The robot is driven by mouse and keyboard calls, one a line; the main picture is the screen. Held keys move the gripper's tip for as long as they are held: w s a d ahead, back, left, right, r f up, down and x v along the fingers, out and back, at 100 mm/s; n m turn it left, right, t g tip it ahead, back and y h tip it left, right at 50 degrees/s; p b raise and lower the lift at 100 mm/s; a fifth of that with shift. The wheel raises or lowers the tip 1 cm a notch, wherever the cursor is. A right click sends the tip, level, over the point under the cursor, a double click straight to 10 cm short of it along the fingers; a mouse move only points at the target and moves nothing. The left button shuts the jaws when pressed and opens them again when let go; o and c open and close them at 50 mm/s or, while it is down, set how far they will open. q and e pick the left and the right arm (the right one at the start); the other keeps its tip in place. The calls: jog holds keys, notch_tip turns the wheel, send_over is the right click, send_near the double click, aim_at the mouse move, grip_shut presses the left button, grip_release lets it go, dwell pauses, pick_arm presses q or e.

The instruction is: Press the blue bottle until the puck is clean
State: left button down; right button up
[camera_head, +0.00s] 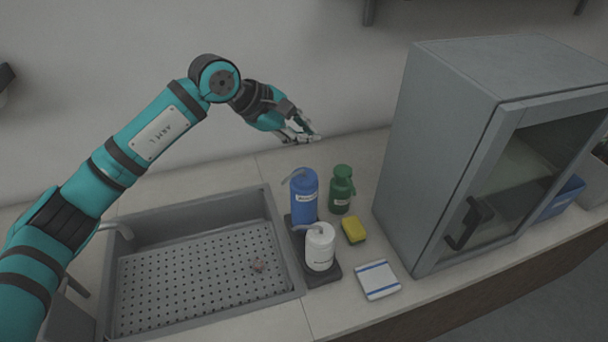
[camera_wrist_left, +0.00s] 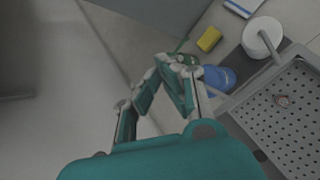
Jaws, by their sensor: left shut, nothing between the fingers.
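The blue bottle (camera_head: 304,196) stands upright on a dark tray (camera_head: 325,276) beside the sink, with a bent spout at its top. It also shows in the left wrist view (camera_wrist_left: 218,79), partly hidden by my fingers. The puck (camera_head: 258,266) is small and brownish and lies on the perforated sink floor. It shows in the left wrist view too (camera_wrist_left: 281,100). My left gripper (camera_head: 312,138) is shut and empty, above and behind the blue bottle, apart from it in the head view. My right gripper is not in view.
A white bottle (camera_head: 320,248) stands in front of the blue one on the same tray. A green bottle (camera_head: 341,190), a yellow sponge (camera_head: 353,230) and a white-and-blue pad (camera_head: 377,280) are to the right. A grey cabinet (camera_head: 440,150) blocks the right side; the sink (camera_head: 283,240) lies left.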

pick_arm(q)
jog(key=b, duration=0.1)
send_over(305, 178)
notch_tip(305, 178, down, 5)
jog(key=shift+f, duration=0.15)
notch_tip(305, 178, down, 2)
jog(key=shift+f+b, duration=0.25)
jog(key=shift+b, duration=0.85)
jog(key=shift+w+f, duration=0.1)
jog(key=shift+f, duration=0.2)
jog(key=shift+b, duration=0.3)
jog(key=shift+f+b, duration=0.4)
jog(key=shift+b, duration=0.25)
